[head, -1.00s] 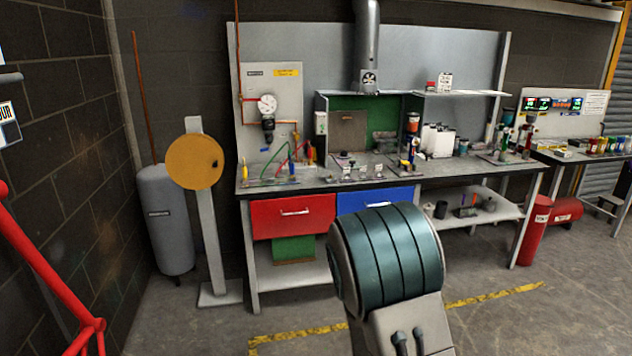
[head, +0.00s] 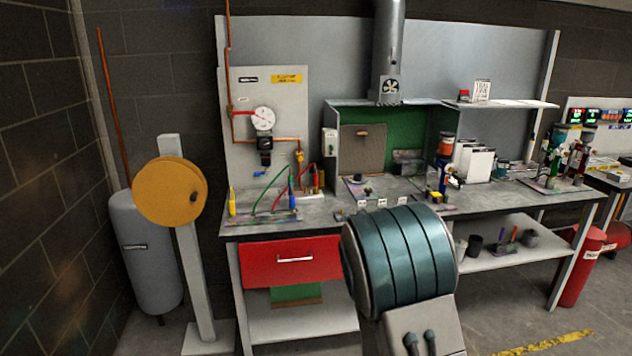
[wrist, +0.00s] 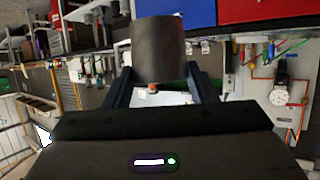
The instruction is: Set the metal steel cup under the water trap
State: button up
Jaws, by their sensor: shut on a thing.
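The steel cup (wrist: 158,48) is a dark grey metal cylinder in the wrist view. My gripper (wrist: 162,88) is shut on it, with one finger at each side. The wrist picture is upside down, with the bench drawers at the top. The water trap (head: 264,148) is the small dark-bodied unit below the round white gauge (head: 263,118) on the pale panel at the bench's left end. The bench top below the trap holds a rack of coloured leads. In the head view my arm's rounded teal link shows, and the gripper and cup are hidden.
The workbench (head: 330,210) has a red drawer (head: 290,262) at its left. Coloured leads (head: 275,195) stand near the trap. A yellow disc on a post (head: 170,192) and a grey tank (head: 145,250) stand left of the bench. A booth with a green back (head: 385,135) is mid-bench.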

aim_at(271, 191)
jog(key=u, duration=0.15)
jog(key=i, duration=1.3)
jog(key=u, duration=0.25)
